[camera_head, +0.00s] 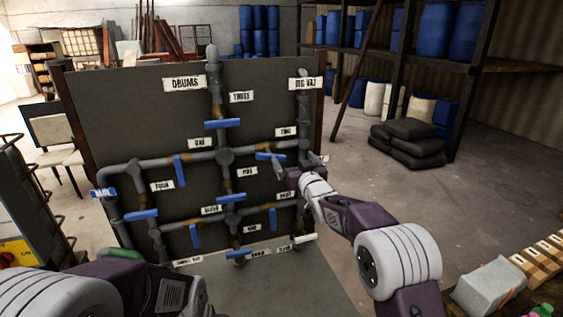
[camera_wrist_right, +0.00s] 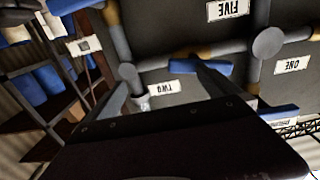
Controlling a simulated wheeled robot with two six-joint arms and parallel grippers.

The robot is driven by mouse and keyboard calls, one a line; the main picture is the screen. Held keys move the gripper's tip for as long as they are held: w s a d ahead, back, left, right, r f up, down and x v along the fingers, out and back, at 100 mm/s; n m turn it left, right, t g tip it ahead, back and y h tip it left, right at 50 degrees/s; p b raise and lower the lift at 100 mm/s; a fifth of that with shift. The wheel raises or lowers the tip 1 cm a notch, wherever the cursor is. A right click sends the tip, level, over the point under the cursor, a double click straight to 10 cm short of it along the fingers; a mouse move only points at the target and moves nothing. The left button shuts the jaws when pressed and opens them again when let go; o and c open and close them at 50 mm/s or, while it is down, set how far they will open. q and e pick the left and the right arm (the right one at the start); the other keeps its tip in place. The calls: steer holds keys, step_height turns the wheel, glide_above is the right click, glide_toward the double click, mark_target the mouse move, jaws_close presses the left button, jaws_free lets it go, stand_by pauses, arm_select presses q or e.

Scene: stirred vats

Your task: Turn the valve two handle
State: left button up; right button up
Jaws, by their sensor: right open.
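The valve two handle is a blue lever (camera_head: 268,156) on the pipe panel, below and left of the TWO label (camera_head: 285,132). It also shows as a blue bar (camera_wrist_right: 192,66) in the right wrist view, which is upside down, above the TWO label (camera_wrist_right: 163,88). My right gripper (camera_head: 284,171) is at the panel, close to this handle. In the right wrist view its two fingers (camera_wrist_right: 163,80) are spread. The right-hand finger's tip overlaps the blue handle; I cannot tell whether they touch. The left arm shows at bottom left, but its gripper is out of frame.
Other blue handles sit close by, such as one under the THREE label (camera_head: 223,124) and one at lower right (camera_head: 273,218). Grey pipes (camera_head: 216,95) stand out from the panel (camera_head: 120,110). Boxes (camera_head: 490,284) are at bottom right.

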arm_select(q)
step_height(320, 180, down, 7)
steer(key=w+b, duration=0.1)
steer(key=b, duration=0.4)
steer(key=shift+a+r, duration=0.2)
steer(key=shift+a, duration=0.1)
arm_select(e)
steer(key=v, duration=0.7)
steer(key=shift+s+f, duration=0.2)
steer(key=shift+f, duration=0.2)
arm_select(q)
steer(key=shift+w+f+b, duration=0.1)
steer(key=shift+b, duration=0.25)
arm_select(e)
steer(key=shift+f, duration=0.1)
